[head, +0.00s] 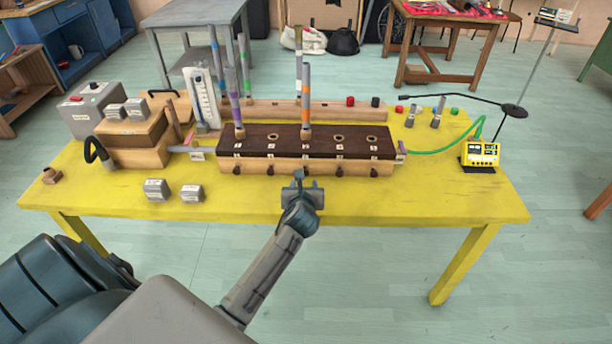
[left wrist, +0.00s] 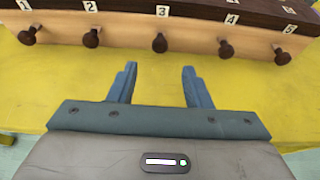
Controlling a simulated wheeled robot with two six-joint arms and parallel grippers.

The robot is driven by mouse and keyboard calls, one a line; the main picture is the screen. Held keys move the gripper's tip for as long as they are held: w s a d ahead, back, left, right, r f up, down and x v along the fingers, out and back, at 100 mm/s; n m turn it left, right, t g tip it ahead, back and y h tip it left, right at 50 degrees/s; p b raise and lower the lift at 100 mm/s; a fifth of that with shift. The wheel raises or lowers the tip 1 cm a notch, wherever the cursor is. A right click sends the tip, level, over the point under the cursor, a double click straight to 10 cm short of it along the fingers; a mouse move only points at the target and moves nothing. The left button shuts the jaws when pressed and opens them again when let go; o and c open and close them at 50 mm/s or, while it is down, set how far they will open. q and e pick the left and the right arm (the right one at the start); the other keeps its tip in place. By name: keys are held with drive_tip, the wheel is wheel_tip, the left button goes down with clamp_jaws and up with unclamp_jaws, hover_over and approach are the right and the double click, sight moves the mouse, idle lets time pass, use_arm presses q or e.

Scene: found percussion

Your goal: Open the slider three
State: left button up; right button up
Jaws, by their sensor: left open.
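The long wooden box with a dark top (head: 360,143) stands on the yellow table, with numbered labels along its front edge. Slider three's dark round knob (left wrist: 160,43) sticks out of the pale front face below label 3 (left wrist: 163,11) in the left wrist view. Knobs one (left wrist: 28,36) and five (left wrist: 282,56) lie at either end of the row. My left gripper (left wrist: 159,70) is open and empty, its fingers pointing at the front face. Knob three lies ahead between the finger lines, apart from both fingers. My right gripper is not in view.
Banded tubes stand in the box top, one with an orange band (head: 305,88) near hole three. Two small grey blocks (head: 156,189) sit at the table's front left. A yellow meter (head: 480,154) stands at right.

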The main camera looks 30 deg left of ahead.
sight(305, 171)
use_arm(q)
drive_tip(key=x, duration=0.8)
drive_tip(key=shift+w+f, duration=0.1)
drive_tip(key=shift+f, duration=0.05)
clamp_jaws()
